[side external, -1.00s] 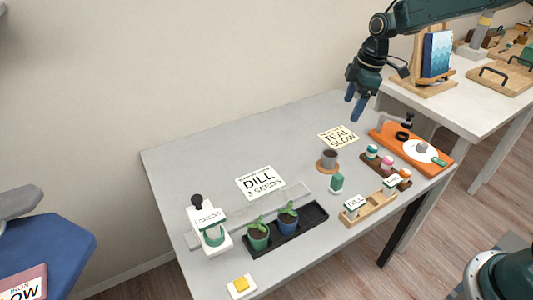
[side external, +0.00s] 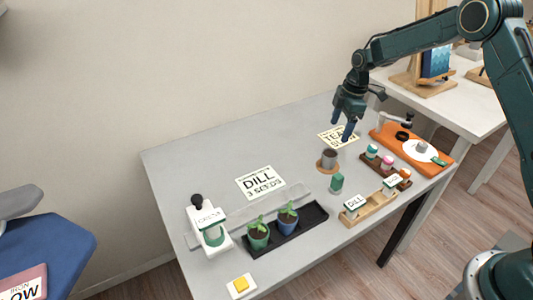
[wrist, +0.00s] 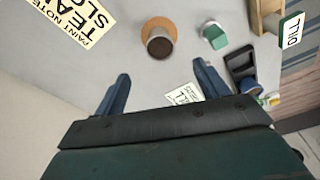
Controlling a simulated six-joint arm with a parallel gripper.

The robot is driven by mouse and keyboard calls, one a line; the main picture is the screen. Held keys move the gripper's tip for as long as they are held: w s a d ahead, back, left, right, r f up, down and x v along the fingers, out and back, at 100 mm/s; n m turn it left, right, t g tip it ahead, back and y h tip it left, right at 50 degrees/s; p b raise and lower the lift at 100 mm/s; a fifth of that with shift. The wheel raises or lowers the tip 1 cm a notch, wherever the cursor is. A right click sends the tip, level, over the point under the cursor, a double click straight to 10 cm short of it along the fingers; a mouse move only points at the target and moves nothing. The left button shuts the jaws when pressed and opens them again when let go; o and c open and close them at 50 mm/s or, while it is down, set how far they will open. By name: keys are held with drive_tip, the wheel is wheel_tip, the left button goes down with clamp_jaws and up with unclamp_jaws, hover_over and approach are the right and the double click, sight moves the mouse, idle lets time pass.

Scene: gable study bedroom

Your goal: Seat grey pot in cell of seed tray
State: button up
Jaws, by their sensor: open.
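The grey pot (side external: 330,155) stands upright on a round tan coaster (side external: 321,168) near the middle of the table. The wrist view also shows the pot (wrist: 160,46), with dark contents, ahead of the fingers. The black seed tray (side external: 316,213) lies at the front left of the table. A green pot (side external: 258,241) and a blue pot (side external: 287,224), each with a seedling, sit in it; its right end is empty. Part of the tray (wrist: 238,60) shows in the wrist view. My gripper (side external: 342,133) is open and empty, above and behind the grey pot.
A small green block (side external: 337,182) stands just in front of the grey pot. A wooden rack with labels (side external: 369,209) and a rack of small jars (side external: 385,165) are to the right. A DILL card (side external: 261,183) lies flat; the table behind it is clear.

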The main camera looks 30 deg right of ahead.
sight(330, 154)
drive_tip(key=f, duration=0.4)
drive_tip(key=a+f, duration=0.1)
drive_tip(key=f, duration=0.1)
drive_tip(key=shift+w+f, duration=0.2)
drive_tip(key=shift+f, duration=0.05)
drive_tip(key=shift+w+a+f, duration=0.1)
drive_tip(key=shift+a+f, duration=0.05)
drive_tip(key=shift+f, duration=1.15)
drive_tip(key=shift+w+a+f, duration=0.1)
drive_tip(key=shift+a+f, duration=0.05)
drive_tip(key=shift+f, duration=1.1)
drive_tip(key=c, duration=1.2)
drive_tip(key=shift+o, duration=0.2)
drive_tip(key=shift+r, duration=0.15)
wheel_tip(330, 154, up, 20)
